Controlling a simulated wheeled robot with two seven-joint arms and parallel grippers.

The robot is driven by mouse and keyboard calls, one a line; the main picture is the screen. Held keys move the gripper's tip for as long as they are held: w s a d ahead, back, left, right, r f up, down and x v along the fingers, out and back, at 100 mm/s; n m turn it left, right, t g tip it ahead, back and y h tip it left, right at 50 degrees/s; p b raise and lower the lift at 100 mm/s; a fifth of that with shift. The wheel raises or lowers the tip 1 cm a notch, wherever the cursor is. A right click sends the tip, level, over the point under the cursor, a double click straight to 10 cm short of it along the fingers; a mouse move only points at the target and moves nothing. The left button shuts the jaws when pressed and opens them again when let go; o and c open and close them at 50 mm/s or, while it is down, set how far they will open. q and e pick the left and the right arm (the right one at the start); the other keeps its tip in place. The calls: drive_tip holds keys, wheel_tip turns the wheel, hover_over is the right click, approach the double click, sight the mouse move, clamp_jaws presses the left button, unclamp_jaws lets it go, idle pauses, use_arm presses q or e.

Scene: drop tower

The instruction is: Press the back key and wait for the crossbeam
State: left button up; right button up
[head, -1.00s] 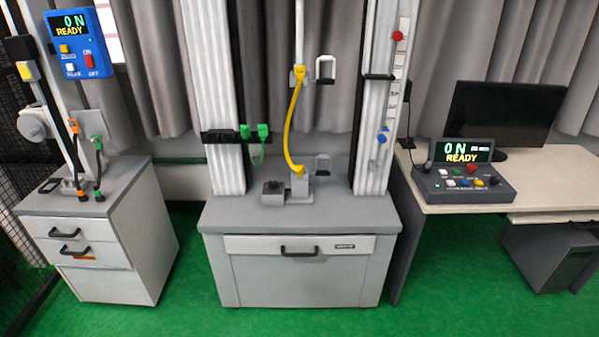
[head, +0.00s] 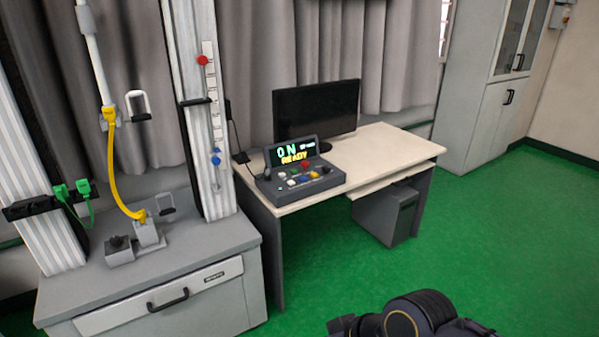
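The control console (head: 300,181) sits on the left part of the white desk. Its screen (head: 292,152) reads "0 N" and "READY". The drop tower stands at left, with a white column (head: 202,120), a hanging white rod (head: 93,50) and a yellow cable (head: 117,185). I cannot make out a crossbeam; the tower's top is cut off. Neither gripper is in view; a dark part of my arm shows at the bottom.
A black monitor (head: 316,108) stands behind the console on the desk (head: 385,150). A grey computer case (head: 386,212) is under the desk. A tall grey cabinet (head: 487,90) stands at the back right. Green floor (head: 480,240) is clear in front of the desk.

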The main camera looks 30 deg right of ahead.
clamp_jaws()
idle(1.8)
